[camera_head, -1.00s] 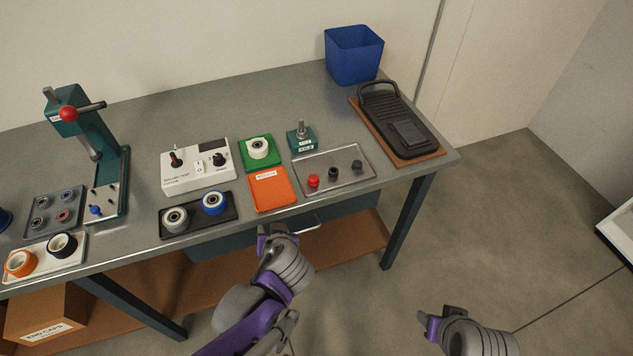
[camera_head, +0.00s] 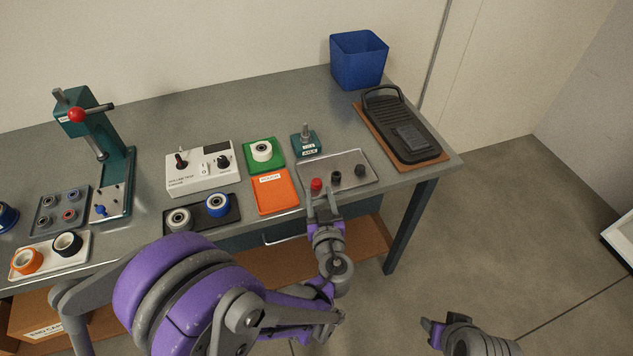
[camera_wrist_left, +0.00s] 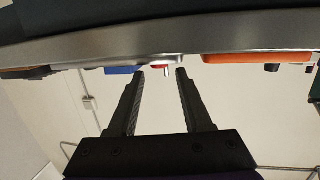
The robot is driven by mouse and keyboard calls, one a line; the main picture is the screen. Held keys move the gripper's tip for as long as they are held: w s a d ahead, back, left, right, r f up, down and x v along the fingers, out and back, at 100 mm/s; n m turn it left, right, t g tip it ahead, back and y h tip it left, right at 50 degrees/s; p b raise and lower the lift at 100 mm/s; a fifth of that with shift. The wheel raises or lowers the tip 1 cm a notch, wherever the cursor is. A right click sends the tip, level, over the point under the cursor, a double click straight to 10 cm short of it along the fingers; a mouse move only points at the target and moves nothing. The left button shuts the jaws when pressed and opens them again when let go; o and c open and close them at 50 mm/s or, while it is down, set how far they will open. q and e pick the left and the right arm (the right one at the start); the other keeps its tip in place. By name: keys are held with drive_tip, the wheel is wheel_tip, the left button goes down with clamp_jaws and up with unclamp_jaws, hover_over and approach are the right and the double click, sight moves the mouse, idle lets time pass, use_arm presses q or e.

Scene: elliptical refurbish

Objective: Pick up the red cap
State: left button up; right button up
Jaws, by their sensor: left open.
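My left gripper (camera_head: 323,197) is open and empty at the bench's front edge, just in front of the red cap. In the left wrist view the two fingers (camera_wrist_left: 161,74) are spread apart, and the red cap (camera_wrist_left: 167,70) shows between their tips, partly hidden by the tray edge. I cannot tell whether a finger touches it. My right gripper (camera_head: 433,328) hangs low over the floor, away from the bench.
An orange tray (camera_head: 275,194) lies left of the metal tray, with a green tray (camera_head: 279,153) behind it. A teal block with a post (camera_head: 305,142) stands behind. A black tray on a brown board (camera_head: 403,132) and a blue bin (camera_head: 358,58) are at the right.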

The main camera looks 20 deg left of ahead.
sight(317, 185)
use_arm(q)
drive_tip(key=x, duration=0.5)
drive_tip(key=shift+w+a+f+p, duration=0.1)
drive_tip(key=shift+w+a+p, duration=0.05)
drive_tip(key=shift+w+p, duration=0.25)
drive_tip(key=shift+s, duration=0.1)
clamp_jaws()
